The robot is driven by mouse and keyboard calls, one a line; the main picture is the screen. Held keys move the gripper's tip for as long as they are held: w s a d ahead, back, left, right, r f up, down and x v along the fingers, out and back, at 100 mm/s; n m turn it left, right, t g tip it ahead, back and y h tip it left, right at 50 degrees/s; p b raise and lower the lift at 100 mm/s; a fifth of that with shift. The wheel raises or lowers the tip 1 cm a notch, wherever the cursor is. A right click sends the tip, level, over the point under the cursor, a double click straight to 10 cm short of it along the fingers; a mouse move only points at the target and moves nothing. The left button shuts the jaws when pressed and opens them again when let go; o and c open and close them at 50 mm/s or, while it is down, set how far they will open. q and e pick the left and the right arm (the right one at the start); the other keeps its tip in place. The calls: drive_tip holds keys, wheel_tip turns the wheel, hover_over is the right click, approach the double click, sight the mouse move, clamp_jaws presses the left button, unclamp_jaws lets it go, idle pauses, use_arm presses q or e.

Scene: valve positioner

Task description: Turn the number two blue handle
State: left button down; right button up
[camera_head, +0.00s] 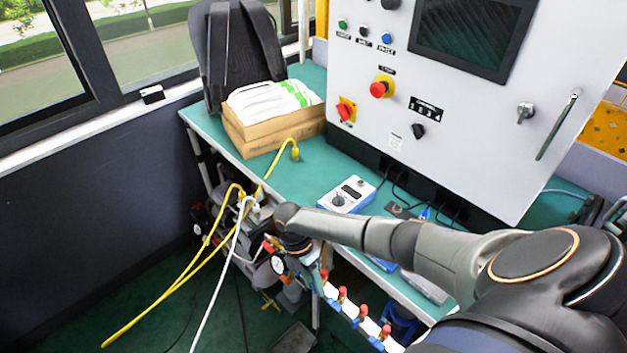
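My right arm reaches in from the right across the bench, and its wrist bends downward at the bench's front edge. My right gripper (314,272) hangs below the wrist, close to a pressure gauge and the upper end of a white manifold (353,309). The fingers are small and blend with the fittings, so I cannot tell whether they are open or shut. The manifold carries a row of small red handles (363,311). I cannot make out which handle is the number two blue one. My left gripper is not in view.
A green bench (287,183) holds a blue-white meter (347,195), cardboard boxes (270,136) and a backpack (236,50). A white control cabinet (455,110) stands behind. Yellow hoses (170,293) and a white hose (217,283) hang left of the gripper.

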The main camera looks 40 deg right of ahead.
drive_tip(key=shift+o, duration=0.2)
drive_tip(key=v, duration=1.2)
drive_tip(key=shift+w+r, duration=0.15)
drive_tip(key=shift+r, duration=0.1)
